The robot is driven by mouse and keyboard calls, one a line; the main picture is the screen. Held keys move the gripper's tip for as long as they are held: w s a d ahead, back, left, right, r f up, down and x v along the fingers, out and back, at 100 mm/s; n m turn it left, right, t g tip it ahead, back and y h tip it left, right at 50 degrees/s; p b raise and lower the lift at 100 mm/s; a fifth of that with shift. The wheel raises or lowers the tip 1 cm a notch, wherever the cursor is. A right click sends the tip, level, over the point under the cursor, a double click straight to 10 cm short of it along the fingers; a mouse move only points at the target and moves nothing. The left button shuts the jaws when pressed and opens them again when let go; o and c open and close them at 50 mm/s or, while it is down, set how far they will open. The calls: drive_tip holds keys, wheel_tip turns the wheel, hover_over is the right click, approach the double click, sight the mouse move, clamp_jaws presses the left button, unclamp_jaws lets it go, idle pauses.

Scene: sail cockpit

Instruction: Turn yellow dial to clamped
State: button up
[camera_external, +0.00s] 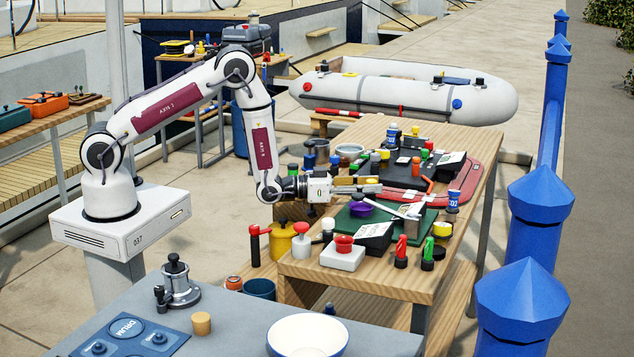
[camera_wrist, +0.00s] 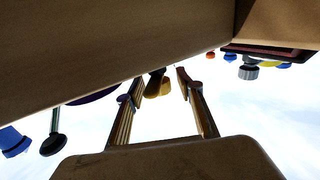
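My gripper (camera_external: 372,186) reaches out level over the wooden bench, above its left part. Its two tan fingers also show in the wrist view (camera_wrist: 157,92), spread apart with a clear gap. A yellow knob (camera_wrist: 157,87) on a dark stem shows between or just beyond the fingertips in the wrist view. It appears not to be gripped; whether a finger touches it I cannot tell. I cannot tell for certain that this knob is the dial. No clamped mark or dial setting is readable.
The wooden bench (camera_external: 400,278) is crowded. A green board (camera_external: 352,222) with a purple knob (camera_external: 361,208) lies just below my gripper. A black panel (camera_external: 405,172) and a red board (camera_external: 474,180) lie beyond. Several coloured knobs stand around the front edge.

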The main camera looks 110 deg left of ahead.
drive_tip(key=shift+w+a, duration=0.15)
drive_tip(key=shift+w, duration=0.15)
clamp_jaws()
idle(1.2)
unclamp_jaws()
drive_tip(key=shift+s, duration=0.2)
drive_tip(key=v, duration=1.1)
drive_tip(key=shift+s+d, duration=0.2)
drive_tip(key=shift+s, duration=0.1)
